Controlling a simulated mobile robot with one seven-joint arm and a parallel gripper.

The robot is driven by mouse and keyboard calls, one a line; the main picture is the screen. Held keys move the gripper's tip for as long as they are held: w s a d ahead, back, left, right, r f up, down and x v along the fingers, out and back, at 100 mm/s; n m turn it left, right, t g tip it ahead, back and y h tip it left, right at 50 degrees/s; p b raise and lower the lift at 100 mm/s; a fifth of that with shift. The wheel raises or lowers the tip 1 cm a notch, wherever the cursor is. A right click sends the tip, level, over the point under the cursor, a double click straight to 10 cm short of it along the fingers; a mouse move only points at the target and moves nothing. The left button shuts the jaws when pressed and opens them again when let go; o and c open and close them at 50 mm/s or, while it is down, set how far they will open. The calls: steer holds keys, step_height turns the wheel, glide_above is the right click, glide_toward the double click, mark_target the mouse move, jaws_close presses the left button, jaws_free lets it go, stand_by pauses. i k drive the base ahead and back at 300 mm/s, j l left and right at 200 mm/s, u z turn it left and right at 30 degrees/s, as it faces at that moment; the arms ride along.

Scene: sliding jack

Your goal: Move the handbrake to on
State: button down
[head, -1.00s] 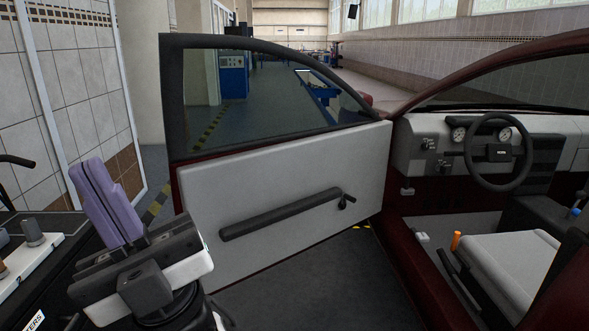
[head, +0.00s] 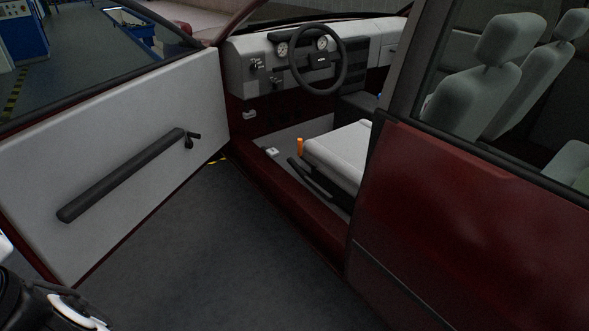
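A black lever (head: 309,178) lies low along the door side of the driver's seat (head: 338,149), inside the open car. A short upright orange handle (head: 299,146) stands just in front of the seat. I cannot tell for sure which of these is the handbrake, and no on or off marking is readable. My gripper's fingers are out of the picture. Only a black and white part of my arm shows at the lower left corner, well away from the car's interior.
The open car door (head: 128,140) with its black armrest fills the left. The red sill (head: 290,205) edges the doorway. The steering wheel (head: 317,62) is above the footwell. A red rear door (head: 470,215) closes off the right. The dark floor (head: 200,260) between is clear.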

mark_target(298, 169)
steer(key=i+z, duration=0.1)
steer(key=z, duration=0.4)
steer(key=i+j+z, duration=0.6)
steer(key=i+j, duration=0.35)
steer(key=j, duration=0.15)
steer(key=i+j+z, duration=0.1)
steer(key=i+j, duration=0.65)
steer(key=j, duration=0.3)
